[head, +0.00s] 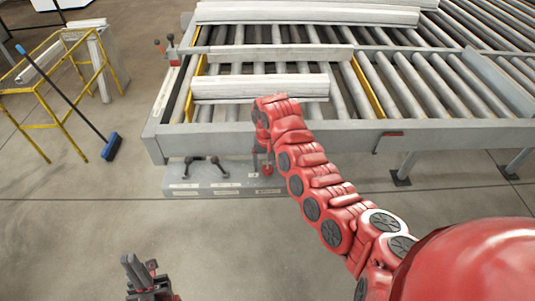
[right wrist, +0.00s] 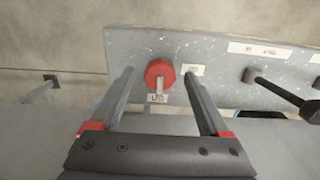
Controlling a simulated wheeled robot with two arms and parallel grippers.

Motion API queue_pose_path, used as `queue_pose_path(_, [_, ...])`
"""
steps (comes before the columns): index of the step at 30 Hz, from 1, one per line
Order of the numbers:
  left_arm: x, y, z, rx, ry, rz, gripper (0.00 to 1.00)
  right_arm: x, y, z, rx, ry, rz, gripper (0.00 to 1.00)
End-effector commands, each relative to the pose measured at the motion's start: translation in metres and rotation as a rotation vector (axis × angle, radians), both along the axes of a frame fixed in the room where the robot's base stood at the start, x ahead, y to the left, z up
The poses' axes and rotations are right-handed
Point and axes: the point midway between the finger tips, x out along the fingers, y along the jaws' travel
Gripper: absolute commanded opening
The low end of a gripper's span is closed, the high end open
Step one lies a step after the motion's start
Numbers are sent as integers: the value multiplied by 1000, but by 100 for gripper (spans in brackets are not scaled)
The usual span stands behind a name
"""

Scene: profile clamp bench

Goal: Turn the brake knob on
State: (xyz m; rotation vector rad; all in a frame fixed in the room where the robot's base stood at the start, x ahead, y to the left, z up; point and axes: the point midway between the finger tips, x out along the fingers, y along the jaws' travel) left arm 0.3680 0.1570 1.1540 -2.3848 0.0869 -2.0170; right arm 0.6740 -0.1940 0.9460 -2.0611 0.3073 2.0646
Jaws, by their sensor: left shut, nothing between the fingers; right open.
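The brake knob is a red round knob with a pale bar pointing down over a small label, on a grey speckled panel in the right wrist view (right wrist: 160,70). In the head view it is a small red spot (head: 267,170) at the right end of the panel. My right gripper (right wrist: 158,75) is open, its fingers on either side of the knob with visible gaps; contact is not seen. In the head view the right gripper (head: 262,158) is partly hidden by its arm. My left gripper (head: 139,262) is shut and empty, low at the left, away from the panel.
The grey panel (head: 222,178) also carries black levers (head: 207,165), one showing in the right wrist view (right wrist: 280,88). Above it is a roller conveyor (head: 440,130) with pale profiles (head: 260,88). A yellow rail and blue broom (head: 111,147) stand left. The floor in front is clear.

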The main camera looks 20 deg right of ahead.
Motion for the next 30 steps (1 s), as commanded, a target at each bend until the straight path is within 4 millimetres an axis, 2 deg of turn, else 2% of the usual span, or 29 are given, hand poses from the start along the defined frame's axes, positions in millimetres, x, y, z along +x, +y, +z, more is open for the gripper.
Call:
queue_pose_path(5, [0,0,-14,0,0,0,0,1,0,26,1,-8,-1,79])
queue_pose_path(8, [0,0,-17,0,0,0,0,2,-2,55,-3,-11,0,79])
queue_pose_path(15, [0,0,-14,0,0,0,0,2,-2,103,-5,-8,0,79])
queue_pose_path(24, [0,0,-17,0,0,0,0,1,-1,148,-4,-6,0,79])
queue_pose_path(30, [0,0,-19,0,0,0,0,1,-1,165,-3,-3,0,79])
